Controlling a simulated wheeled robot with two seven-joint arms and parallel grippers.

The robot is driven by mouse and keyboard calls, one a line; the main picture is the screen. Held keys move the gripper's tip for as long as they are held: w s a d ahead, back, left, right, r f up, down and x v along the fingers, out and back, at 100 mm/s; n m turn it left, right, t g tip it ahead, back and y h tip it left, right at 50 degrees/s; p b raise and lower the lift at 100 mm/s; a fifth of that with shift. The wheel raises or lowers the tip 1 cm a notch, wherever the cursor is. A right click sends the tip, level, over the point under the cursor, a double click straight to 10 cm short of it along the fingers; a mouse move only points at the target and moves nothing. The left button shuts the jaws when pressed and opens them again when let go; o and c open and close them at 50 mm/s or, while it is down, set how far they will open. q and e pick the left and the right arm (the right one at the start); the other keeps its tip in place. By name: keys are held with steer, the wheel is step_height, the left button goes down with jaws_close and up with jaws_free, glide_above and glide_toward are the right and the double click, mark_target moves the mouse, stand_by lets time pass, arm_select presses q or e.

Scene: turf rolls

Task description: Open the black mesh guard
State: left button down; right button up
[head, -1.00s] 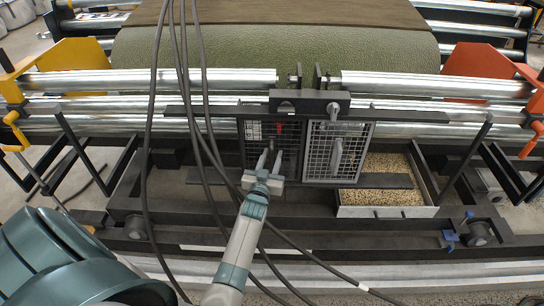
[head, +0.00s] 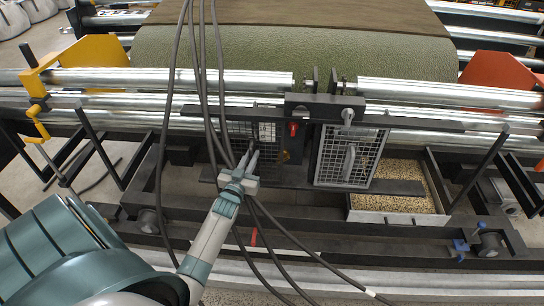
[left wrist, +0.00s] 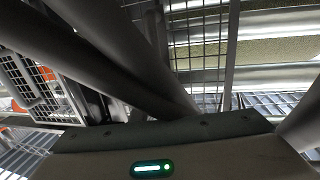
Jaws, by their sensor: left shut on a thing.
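The black mesh guard (head: 236,132) hangs under the dark rail, left of the centre block. It stands left of the grey-framed mesh guard (head: 369,155), with a gap between them. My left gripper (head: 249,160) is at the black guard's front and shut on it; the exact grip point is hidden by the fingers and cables. In the left wrist view, thick cables cover much of the picture, and mesh (left wrist: 208,60) shows behind them. My right gripper is in neither view.
A red part (head: 293,129) and dark machine interior show in the gap. Dark cables hang in front of the black guard. A tray of tan pellets (head: 400,190) lies at the right. Steel rollers (head: 450,92) and a green turf roll (head: 290,55) are behind.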

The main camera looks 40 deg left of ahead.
mark_target(229, 148)
arm_select(q)
steer(key=s+a, duration=0.1)
steer(key=a, duration=0.1)
steer(key=s+a, duration=0.2)
steer(key=a, duration=0.1)
steer(key=s+a, duration=0.2)
steer(key=a, duration=0.1)
steer(key=shift+a, duration=0.2)
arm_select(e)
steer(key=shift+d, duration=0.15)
arm_select(q)
steer(key=c, duration=1.8)
jaws_free()
steer(key=shift+o, duration=0.2)
steer(key=shift+s+d, duration=0.1)
